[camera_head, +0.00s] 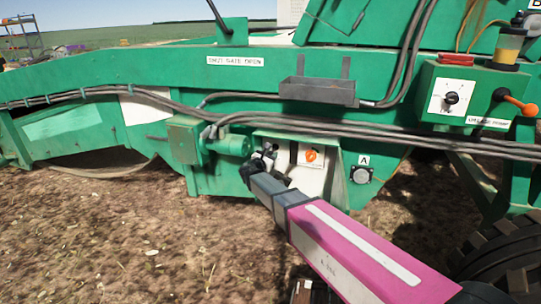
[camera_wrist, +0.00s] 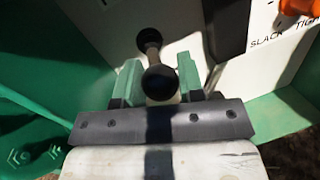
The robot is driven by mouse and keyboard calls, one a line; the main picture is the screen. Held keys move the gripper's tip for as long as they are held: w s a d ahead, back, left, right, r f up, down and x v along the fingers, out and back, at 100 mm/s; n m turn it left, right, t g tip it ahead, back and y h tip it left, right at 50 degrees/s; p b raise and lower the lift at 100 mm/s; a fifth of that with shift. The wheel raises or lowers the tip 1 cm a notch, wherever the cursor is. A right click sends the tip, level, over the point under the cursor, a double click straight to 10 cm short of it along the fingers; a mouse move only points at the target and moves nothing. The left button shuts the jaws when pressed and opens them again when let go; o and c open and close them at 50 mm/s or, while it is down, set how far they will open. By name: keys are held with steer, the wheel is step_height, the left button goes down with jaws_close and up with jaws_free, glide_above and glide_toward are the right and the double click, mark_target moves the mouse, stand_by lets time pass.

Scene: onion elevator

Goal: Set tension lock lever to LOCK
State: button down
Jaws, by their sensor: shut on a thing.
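In the wrist view a lever with a black ball (camera_wrist: 152,36) at its far end, a short metal shaft and a nearer black ball (camera_wrist: 160,83) stands in front of a white panel (camera_wrist: 185,60). I take it for the tension lock lever; no LOCK label is readable. My gripper (camera_wrist: 157,76) has one finger on each side of the nearer ball and is shut on the lever. In the head view my gripper (camera_head: 262,160) is at the left side of the white panel (camera_head: 314,180), and mostly hides the lever.
An orange knob (camera_head: 312,155) is on the panel, right of my gripper; its SLACK and TIGHT lettering shows in the wrist view. A green cylinder (camera_head: 232,145) is close on the left. Hoses (camera_head: 350,130) run above. A round connector marked A (camera_head: 361,175) is farther right.

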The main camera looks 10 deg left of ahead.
steer(key=f+t, duration=0.1)
steer(key=f+m+t+h, duration=0.1)
steer(key=t, duration=0.1)
steer(key=shift+w+f, duration=0.2)
steer(key=shift+f, duration=0.15)
steer(key=c, duration=0.8)
jaws_free()
steer(key=shift+o, duration=0.2)
steer(key=v, duration=1)
steer(key=shift+s+f, duration=0.25)
steer(key=shift+f, duration=0.1)
steer(key=shift+a, duration=0.1)
